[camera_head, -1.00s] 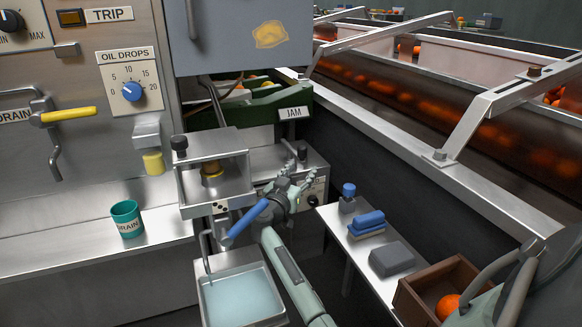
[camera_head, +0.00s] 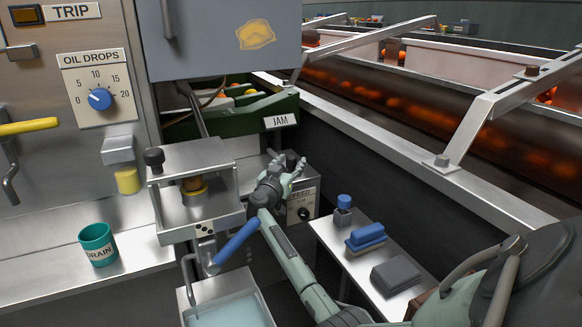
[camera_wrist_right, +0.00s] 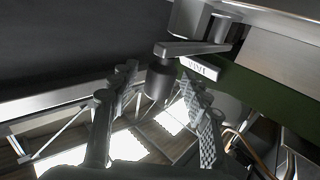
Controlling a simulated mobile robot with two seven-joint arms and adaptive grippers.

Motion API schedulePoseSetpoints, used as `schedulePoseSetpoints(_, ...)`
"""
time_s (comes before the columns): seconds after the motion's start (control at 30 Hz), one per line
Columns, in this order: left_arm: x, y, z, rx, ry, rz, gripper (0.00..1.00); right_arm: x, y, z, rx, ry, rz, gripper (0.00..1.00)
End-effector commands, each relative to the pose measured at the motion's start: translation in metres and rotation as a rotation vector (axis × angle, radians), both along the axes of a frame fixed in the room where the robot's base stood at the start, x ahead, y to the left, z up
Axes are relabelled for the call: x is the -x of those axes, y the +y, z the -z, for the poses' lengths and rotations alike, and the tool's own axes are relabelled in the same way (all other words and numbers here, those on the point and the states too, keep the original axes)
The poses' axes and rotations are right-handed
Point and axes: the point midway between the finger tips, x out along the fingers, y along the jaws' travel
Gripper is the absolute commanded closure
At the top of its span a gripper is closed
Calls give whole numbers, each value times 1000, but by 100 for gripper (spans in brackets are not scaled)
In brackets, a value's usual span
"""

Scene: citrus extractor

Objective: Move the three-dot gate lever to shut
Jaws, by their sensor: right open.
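The three-dot gate has a plate with dots (camera_head: 206,228) on the front of a metal box. Its blue lever (camera_head: 236,243) slants from lower left to upper right, below and right of the plate. My right gripper (camera_head: 292,164) is open, beyond and above the lever's upper end, beside the FEED box. My right forearm passes close to that end; I cannot tell whether they touch. In the right wrist view my open fingers (camera_wrist_right: 158,90) lie either side of a grey knob (camera_wrist_right: 160,80) in the picture; contact is unclear. The lever does not show there.
The JAM sign (camera_head: 280,121) on the green bin is close above the gripper. The FEED box (camera_head: 304,200) stands beside it. A shelf with blue blocks (camera_head: 366,237) and a grey block (camera_head: 395,275) lies right. A basin (camera_head: 228,310) sits below the lever; a teal cup (camera_head: 97,245) stands left.

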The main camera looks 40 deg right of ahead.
Motion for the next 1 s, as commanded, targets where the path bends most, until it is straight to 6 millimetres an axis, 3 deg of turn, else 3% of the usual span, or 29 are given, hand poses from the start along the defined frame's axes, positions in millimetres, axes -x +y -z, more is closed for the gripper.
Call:
schedulePoseSetpoints(0.33,-1,-1,-1,-5,-6,0,60,-3,-6,-1,0,-1,0,53)
schedulePoseSetpoints(0.73,0,0,-1,-5,-6,0,60,-3,-6,0,0,-1,0,100)
schedulePoseSetpoints(1.0,0,-1,-2,-5,-6,0,60,-2,-6,-1,0,0,0,100)
